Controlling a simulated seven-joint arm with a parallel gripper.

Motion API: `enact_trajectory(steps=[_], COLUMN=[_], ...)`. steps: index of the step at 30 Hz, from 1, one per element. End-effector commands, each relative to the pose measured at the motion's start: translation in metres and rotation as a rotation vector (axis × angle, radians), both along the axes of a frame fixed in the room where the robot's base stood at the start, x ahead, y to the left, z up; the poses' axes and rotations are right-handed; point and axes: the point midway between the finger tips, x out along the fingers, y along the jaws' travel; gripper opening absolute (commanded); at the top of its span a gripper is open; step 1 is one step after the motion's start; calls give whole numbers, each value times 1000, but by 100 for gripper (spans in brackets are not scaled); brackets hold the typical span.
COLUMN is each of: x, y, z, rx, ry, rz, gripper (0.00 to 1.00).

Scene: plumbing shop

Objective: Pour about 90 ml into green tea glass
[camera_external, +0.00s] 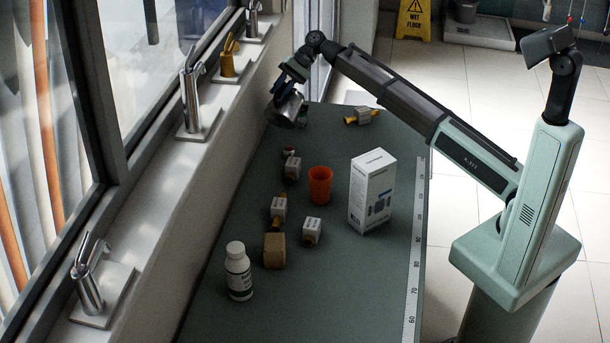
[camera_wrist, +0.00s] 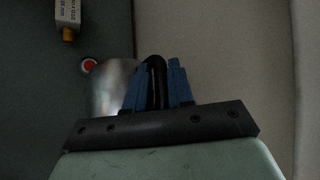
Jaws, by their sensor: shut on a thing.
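My gripper (camera_external: 291,73) is at the far left end of the bench, shut on a shiny metal vessel (camera_external: 286,108). The vessel looks tilted in the outside view, and its lower part is dark. I cannot make out a green tea glass in either view. An orange cup (camera_external: 320,185) stands upright near the middle of the bench, apart from the gripper.
A white box (camera_external: 372,190) stands right of the cup. Several tagged brass fittings (camera_external: 312,231) lie about, with a brown block (camera_external: 274,251) and a white bottle (camera_external: 238,271) in front. The window wall runs along the left. The bench's front right (camera_external: 350,290) is clear.

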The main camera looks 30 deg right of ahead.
Motion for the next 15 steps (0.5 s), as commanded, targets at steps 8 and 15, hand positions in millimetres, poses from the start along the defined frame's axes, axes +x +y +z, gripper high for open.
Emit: enact_trajectory(steps=[8,15], x=[4,6], y=[-6,-10], z=[6,10], rx=[47,82], ry=[25,45], rz=[-1,-1], gripper=[0,0])
